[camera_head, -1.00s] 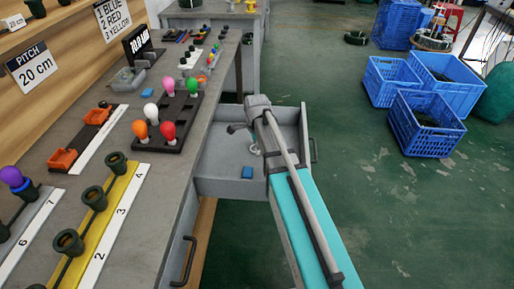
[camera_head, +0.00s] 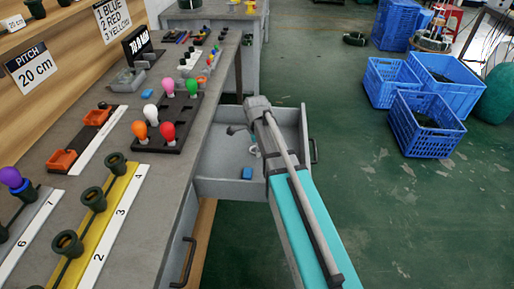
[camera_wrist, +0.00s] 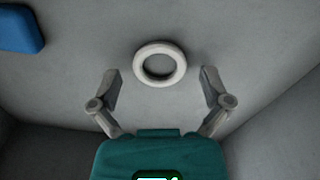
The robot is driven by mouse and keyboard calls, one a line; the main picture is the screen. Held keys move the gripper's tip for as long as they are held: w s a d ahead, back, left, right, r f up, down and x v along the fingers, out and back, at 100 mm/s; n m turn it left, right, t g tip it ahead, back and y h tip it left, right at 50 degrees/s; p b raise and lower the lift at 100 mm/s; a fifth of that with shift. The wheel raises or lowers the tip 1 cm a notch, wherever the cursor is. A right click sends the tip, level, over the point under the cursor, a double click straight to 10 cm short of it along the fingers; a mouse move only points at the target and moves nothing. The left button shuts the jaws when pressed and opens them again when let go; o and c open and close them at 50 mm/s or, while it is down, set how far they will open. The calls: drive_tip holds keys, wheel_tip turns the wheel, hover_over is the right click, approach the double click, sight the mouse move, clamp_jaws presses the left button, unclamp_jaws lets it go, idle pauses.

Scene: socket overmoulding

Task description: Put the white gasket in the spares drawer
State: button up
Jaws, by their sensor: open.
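The white gasket (camera_wrist: 160,64) is a pale ring lying flat on the grey floor of the open spares drawer (camera_head: 216,188). It shows whole in the wrist view. In the head view only a small pale part of it (camera_head: 254,151) shows beside my arm. My gripper (camera_wrist: 160,84) is open and empty in the wrist view, its two fingers spread on either side and a little below the ring in the picture, apart from it.
A blue block (camera_wrist: 20,27) lies in the drawer, also visible in the head view (camera_head: 247,173). Drawer walls rise around my gripper. The workbench (camera_head: 190,145) with a dark rack of coloured bulbs (camera_head: 177,129) stands left. Blue crates (camera_head: 427,125) stand on the floor at right.

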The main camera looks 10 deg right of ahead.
drive_tip(key=shift+r, duration=0.15)
wheel_tip(320, 180, up, 12)
drive_tip(key=p, duration=1.2)
idle(0.7)
drive_tip(key=s+n, duration=1.6)
drive_tip(key=n, duration=0.2)
drive_tip(key=shift+n, duration=0.3)
drive_tip(key=shift+a, duration=0.1)
